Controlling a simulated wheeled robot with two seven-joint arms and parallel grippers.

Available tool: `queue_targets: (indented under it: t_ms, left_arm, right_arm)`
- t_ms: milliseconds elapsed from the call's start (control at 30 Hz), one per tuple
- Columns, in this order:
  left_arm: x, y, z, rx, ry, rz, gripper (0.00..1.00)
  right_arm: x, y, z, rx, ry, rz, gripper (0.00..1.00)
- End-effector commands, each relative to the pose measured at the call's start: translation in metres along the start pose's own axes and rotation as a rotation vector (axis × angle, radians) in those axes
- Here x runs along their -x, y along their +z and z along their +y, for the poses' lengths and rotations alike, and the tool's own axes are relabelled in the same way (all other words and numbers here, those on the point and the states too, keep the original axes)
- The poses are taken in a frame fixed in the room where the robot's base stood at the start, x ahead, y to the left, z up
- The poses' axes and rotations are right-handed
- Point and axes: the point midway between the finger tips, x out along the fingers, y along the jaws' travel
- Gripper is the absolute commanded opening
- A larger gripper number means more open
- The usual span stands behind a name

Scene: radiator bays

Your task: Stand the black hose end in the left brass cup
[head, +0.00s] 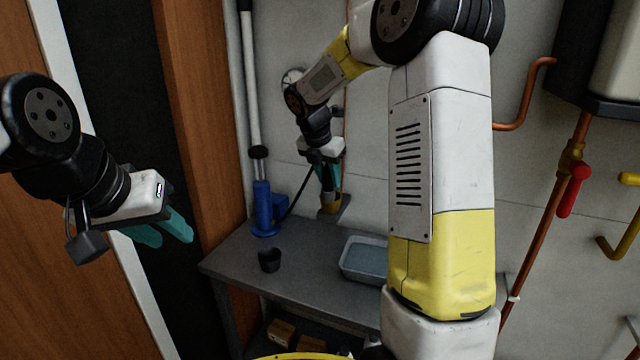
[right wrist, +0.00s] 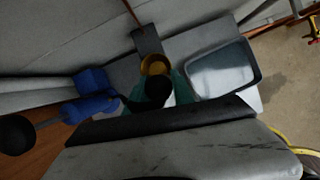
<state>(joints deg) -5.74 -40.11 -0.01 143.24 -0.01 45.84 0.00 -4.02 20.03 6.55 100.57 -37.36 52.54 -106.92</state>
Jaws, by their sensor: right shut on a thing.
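My right gripper (head: 330,184) points down over the back of the bench, its teal fingers shut on the black hose end. In the right wrist view the dark hose end (right wrist: 158,88) shows between the teal fingers, overlapping the near side of a round brass cup (right wrist: 155,64). In the head view the brass cup (head: 330,206) is just below the fingertips, by a grey plate. I cannot tell whether the hose end is inside it or above it. I see only one brass cup. My left gripper (head: 163,232) is empty at the left, its teal fingers apart.
A blue pump (head: 264,210) stands at the bench's back left, a black hose (head: 298,192) running from it. A black cup (head: 269,261) and a grey tray (head: 350,272) stand on the bench (head: 300,283). A copper pipe with a red-handled valve (head: 572,190) is at the right.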

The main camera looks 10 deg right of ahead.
Motion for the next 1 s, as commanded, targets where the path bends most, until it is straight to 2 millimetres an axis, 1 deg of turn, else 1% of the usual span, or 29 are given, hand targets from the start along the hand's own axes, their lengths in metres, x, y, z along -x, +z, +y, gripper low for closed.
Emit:
queue_targets:
  t_ms: [33,100,333,500,567,833,1000]
  left_arm:
    - [0.000,0.000,0.000,0.000,0.000,0.000,0.36]
    - [0.000,0.000,0.000,0.000,0.000,0.000,0.36]
    - [0.000,0.000,0.000,0.000,0.000,0.000,0.36]
    - [0.000,0.000,0.000,0.000,0.000,0.000,0.36]
    - [0.000,0.000,0.000,0.000,0.000,0.000,0.36]
    - [0.000,0.000,0.000,0.000,0.000,0.000,0.36]
    - [0.000,0.000,0.000,0.000,0.000,0.000,0.36]
  right_arm:
    - [-0.005,0.008,0.002,-0.003,-0.001,0.000,0.00]
    - [-0.009,0.015,0.005,-0.002,-0.001,0.001,0.00]
    - [-0.016,0.029,0.009,-0.001,-0.001,0.000,0.00]
    - [-0.041,0.017,0.009,0.003,-0.002,0.001,0.00]
    - [-0.046,0.015,0.009,0.000,-0.001,0.001,0.00]
    - [-0.048,0.014,0.009,-0.001,0.000,0.000,0.00]
    - [-0.052,0.012,0.009,0.000,0.000,0.000,0.00]
